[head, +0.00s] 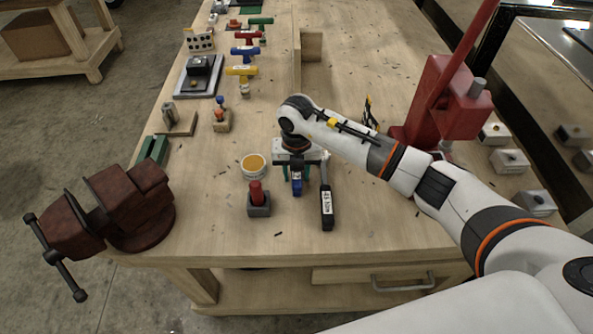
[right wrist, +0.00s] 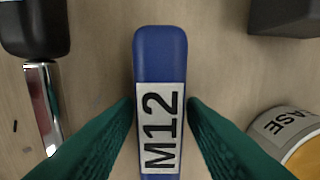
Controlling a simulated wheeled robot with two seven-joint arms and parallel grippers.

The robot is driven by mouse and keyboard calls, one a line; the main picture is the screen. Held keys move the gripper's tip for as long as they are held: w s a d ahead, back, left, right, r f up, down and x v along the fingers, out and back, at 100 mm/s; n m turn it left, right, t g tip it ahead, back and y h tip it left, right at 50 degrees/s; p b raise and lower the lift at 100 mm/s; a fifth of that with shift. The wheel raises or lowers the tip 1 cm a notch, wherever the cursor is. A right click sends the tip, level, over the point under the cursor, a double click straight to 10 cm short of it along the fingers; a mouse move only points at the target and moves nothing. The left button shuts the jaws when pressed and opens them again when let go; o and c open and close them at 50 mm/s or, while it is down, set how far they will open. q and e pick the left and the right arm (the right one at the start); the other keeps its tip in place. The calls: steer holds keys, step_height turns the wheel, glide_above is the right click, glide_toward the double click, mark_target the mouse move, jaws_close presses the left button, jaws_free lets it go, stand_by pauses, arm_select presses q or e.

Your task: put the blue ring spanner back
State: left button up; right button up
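The blue ring spanner (head: 297,188) lies on the workbench beneath my right gripper. In the right wrist view its blue handle (right wrist: 160,55) bears a white M12 label and points up the picture. Its ring end is not visible. My right gripper (head: 296,183) points down over it. Its two green fingers (right wrist: 161,102) stand one on each side of the handle. They look open, with a small gap beside the handle in the head view; contact is hard to judge. My left gripper is not in view.
A black-handled torque wrench (head: 327,207) lies close right of the spanner. A grease tub (head: 254,172) and a dark block with a red handle (head: 259,207) stand to the left. A red vise (head: 135,205) is at the left corner, a red press (head: 440,105) at right.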

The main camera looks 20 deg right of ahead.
steer(key=shift+o, duration=0.5)
steer(key=shift+r, duration=0.1)
step_height(320, 180, up, 12)
steer(key=b, duration=0.3)
steer(key=shift+s, duration=0.1)
